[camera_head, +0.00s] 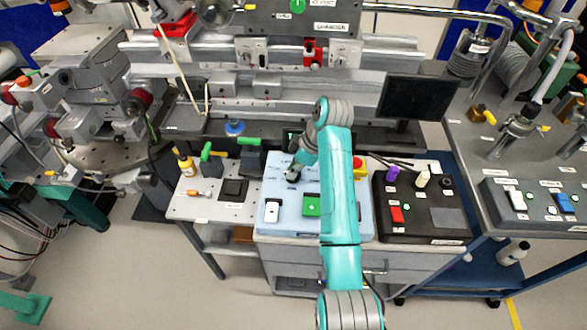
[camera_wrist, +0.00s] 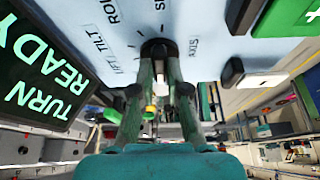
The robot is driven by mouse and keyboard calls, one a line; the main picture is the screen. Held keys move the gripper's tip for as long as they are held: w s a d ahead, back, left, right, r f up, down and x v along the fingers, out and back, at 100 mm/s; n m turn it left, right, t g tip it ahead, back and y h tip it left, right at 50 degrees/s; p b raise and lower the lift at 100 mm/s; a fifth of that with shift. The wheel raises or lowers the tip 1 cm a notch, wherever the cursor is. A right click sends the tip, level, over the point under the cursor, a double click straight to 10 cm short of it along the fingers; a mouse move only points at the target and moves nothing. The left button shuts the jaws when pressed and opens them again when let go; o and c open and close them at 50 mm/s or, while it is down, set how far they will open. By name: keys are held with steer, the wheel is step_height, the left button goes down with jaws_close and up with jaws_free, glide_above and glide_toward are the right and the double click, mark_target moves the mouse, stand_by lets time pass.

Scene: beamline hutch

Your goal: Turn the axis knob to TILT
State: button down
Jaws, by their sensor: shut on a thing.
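The axis knob (camera_wrist: 157,48) is a dark round knob on a light blue panel, in the upper middle of the wrist view. Labels LIFT, TILT, ROLL and AXIS stand around it; another label is cut off at the top edge. My gripper (camera_wrist: 158,62) is at the knob, with its two fingers shut on it. The fingers hide part of the knob, and I cannot tell which label it points to. In the head view my gripper (camera_head: 293,173) is at the upper left of the light blue panel (camera_head: 290,222).
A dark display (camera_wrist: 45,65) reading TURN and READY is beside the knob. A green button (camera_wrist: 288,22) and a white button (camera_wrist: 250,78) are on its other side.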

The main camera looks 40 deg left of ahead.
steer(key=m+t, duration=0.1)
steer(key=m, duration=0.1)
steer(key=m+t, duration=0.1)
steer(key=m, duration=0.2)
steer(key=shift+m+y, duration=0.3)
steer(key=m+t, duration=0.1)
steer(key=m, duration=0.1)
steer(key=m+t, duration=0.1)
steer(key=m, duration=0.2)
steer(key=shift+s, duration=0.1)
steer(key=m+t, duration=0.1)
steer(key=m, duration=0.2)
steer(key=m+h, duration=0.1)
steer(key=m, duration=0.1)
steer(key=shift+m+t+h, duration=0.3)
steer(key=shift+m+t, duration=0.1)
steer(key=shift+m+h, duration=0.9)
steer(key=shift+m, duration=1.4)
steer(key=shift+s+t, duration=0.1)
steer(key=shift+t, duration=0.2)
steer(key=c, duration=1.2)
jaws_free()
steer(key=shift+o, duration=0.2)
steer(key=shift+r, duration=0.1)
steer(key=v, duration=0.7)
steer(key=shift+r, duration=0.15)
